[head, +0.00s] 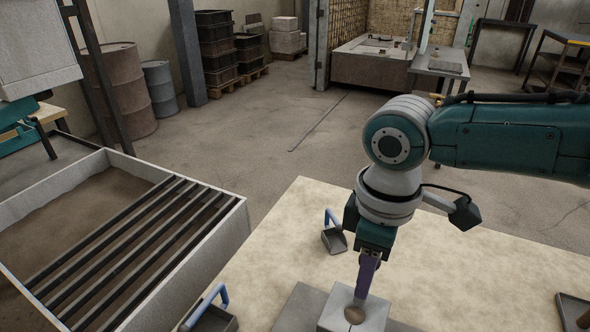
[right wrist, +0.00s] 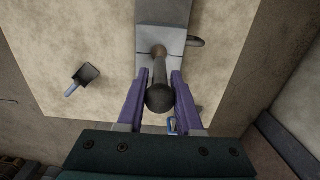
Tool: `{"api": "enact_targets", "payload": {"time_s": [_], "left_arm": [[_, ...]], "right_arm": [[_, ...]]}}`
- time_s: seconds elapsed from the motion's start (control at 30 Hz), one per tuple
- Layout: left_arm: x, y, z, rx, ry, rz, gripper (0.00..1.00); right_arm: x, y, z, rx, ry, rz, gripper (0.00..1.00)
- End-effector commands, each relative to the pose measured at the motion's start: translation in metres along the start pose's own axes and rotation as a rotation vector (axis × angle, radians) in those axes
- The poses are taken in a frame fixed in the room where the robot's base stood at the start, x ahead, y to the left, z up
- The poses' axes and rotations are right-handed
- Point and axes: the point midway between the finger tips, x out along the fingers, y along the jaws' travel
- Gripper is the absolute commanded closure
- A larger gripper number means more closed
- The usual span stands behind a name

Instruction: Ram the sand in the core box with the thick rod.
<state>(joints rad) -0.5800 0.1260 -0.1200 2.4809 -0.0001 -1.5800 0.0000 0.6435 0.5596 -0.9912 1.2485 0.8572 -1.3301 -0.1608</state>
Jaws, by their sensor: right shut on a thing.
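My right gripper (head: 366,285) points down over the core box (head: 338,311), a pale grey block near the bottom edge of the head view. Its purple fingers are shut on the thick rod (right wrist: 159,75), a dark rod with a round knob at the near end. In the right wrist view the gripper (right wrist: 160,92) holds the rod below the knob, and the rod's far end meets the core box (right wrist: 147,42) at its opening. How deep the rod reaches is hidden. My left gripper is out of view.
The core box is on a grey plate (head: 297,303) on a pale tabletop (head: 490,275). A sand bin with bars (head: 242,222) stands at the left. The tabletop to the right is mostly clear.

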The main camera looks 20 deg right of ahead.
Motion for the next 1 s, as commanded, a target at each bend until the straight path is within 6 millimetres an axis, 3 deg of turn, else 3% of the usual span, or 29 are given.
{"api": "enact_targets", "payload": {"time_s": [0.27,0.87,1.0], "left_arm": [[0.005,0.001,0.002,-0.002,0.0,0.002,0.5],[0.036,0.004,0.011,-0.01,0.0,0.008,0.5],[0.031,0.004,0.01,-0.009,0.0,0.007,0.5]], "right_arm": [[0.006,0.0,0.0,0.0,0.0,0.0,1.0],[0.049,0.0,0.0,0.0,0.0,-0.001,1.0],[0.044,0.0,0.0,0.0,0.0,0.0,1.0]]}}
